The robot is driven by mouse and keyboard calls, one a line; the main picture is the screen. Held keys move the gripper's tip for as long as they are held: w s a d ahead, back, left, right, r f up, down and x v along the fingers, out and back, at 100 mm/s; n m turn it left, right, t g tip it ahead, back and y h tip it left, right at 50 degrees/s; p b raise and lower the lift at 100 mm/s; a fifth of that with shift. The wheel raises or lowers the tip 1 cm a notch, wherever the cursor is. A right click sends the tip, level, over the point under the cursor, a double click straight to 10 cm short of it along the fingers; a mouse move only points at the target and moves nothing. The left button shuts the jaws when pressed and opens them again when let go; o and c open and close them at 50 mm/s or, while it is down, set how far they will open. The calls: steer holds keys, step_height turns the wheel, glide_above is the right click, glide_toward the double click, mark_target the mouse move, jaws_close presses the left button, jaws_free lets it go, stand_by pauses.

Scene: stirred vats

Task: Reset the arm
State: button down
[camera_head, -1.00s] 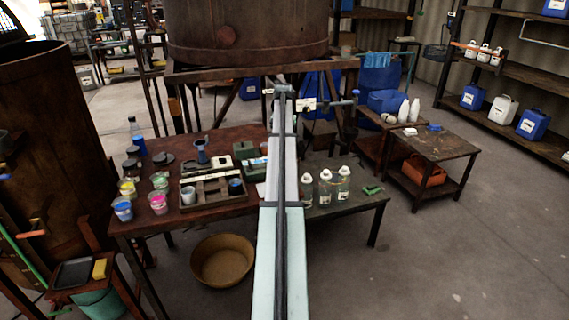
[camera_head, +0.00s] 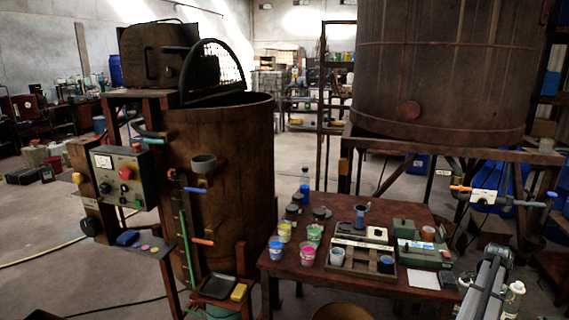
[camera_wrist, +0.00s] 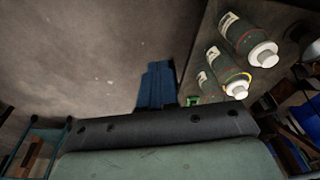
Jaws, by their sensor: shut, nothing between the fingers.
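My arm (camera_head: 484,291) shows at the lower right of the head view, rising in front of the right end of the red-brown table. My gripper (camera_wrist: 157,86) shows in the wrist view as blue fingers beyond a dark bar, close together with nothing visible between them. It is over bare floor beside the table edge. Labelled bottles with white caps (camera_wrist: 238,91) stand to its right. A small green item (camera_wrist: 193,101) is close by in the picture.
The red-brown table (camera_head: 400,297) holds paint cups (camera_head: 308,256), a tray and a green box (camera_head: 424,252). A rusty vat (camera_head: 225,170) with a control box (camera_head: 124,176) stands left; a larger tank (camera_head: 440,80) stands behind.

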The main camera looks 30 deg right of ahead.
steer(key=s+a+f+m+h, duration=0.1)
steer(key=s+a+f+m, duration=0.7)
steer(key=s+a+f, duration=0.55)
steer(key=w+a+f+n+y, duration=0.1)
steer(key=w+a+f+n, duration=0.3)
steer(key=w+a+f, duration=0.3)
steer(key=w+a+f+n+y, duration=0.1)
steer(key=w+a+f+n, duration=0.3)
steer(key=w+a, duration=0.5)
steer(key=w+a+f+n+g+y, duration=0.1)
steer(key=w+a+f+n, duration=0.2)
steer(key=a, duration=0.6)
steer(key=w+a+f+n, duration=0.2)
steer(key=w+a+n, duration=0.15)
steer(key=a, duration=0.45)
steer(key=s+a+f+n+g, duration=0.15)
steer(key=a+n, duration=0.25)
steer(key=a, duration=0.5)
steer(key=a+f+n+g, duration=0.15)
steer(key=a+n, duration=0.25)
steer(key=a, duration=0.5)
steer(key=s+a+f+n+g, duration=0.1)
steer(key=s+a+n+g, duration=0.1)
steer(key=s+a+n, duration=0.7)
steer(key=s+a, duration=0.1)
steer(key=a, duration=0.4)
steer(key=shift+a+f, duration=0.3)
